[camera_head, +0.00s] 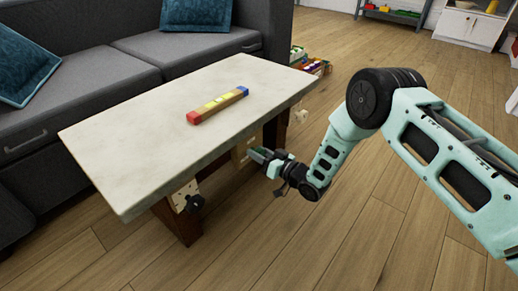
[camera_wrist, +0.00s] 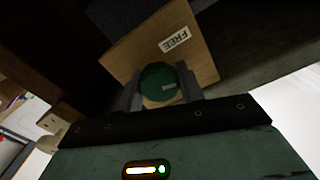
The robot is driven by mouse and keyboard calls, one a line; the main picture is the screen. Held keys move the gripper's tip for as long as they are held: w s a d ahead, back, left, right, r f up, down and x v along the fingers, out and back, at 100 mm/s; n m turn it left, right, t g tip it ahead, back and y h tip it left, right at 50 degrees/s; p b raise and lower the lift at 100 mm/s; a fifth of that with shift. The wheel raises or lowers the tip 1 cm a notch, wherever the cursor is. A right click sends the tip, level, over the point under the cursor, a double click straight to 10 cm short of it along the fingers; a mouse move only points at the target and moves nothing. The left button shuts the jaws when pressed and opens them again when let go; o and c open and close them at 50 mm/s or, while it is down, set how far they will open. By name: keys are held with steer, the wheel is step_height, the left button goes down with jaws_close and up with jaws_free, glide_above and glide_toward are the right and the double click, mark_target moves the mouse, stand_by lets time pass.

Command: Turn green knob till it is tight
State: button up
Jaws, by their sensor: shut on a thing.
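The green knob (camera_wrist: 158,84) shows in the wrist view, round and dark green with a small pale mark on its face. It sits on a wooden board (camera_wrist: 128,48) with a label reading "FREE" (camera_wrist: 174,40). My gripper (camera_wrist: 166,90) has one finger on each side of the knob and is shut on it. In the head view my gripper (camera_head: 256,155) reaches under the near right edge of the table (camera_head: 140,165), at a wooden block there. The knob itself cannot be made out in the head view.
A black knob (camera_head: 195,203) on a pale wooden block is at the table's near corner. A coloured bar (camera_head: 218,104) lies on the tabletop. A grey sofa (camera_head: 120,65) stands behind the table. The floor (camera_head: 330,240) to the front and right is clear.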

steer(key=m+p, duration=0.1)
steer(key=m, duration=0.2)
steer(key=shift+d+m, duration=0.15)
steer(key=shift+m, duration=0.25)
steer(key=m, duration=0.3)
steer(key=shift+f+m, duration=0.1)
steer(key=shift+m, duration=0.2)
steer(key=m, duration=0.4)
steer(key=shift+f+m, duration=0.15)
steer(key=shift+m, duration=0.15)
steer(key=shift+m+b, duration=0.7)
steer(key=shift+m, duration=1.1)
steer(key=o, duration=1)
steer(key=shift+s, duration=0.1)
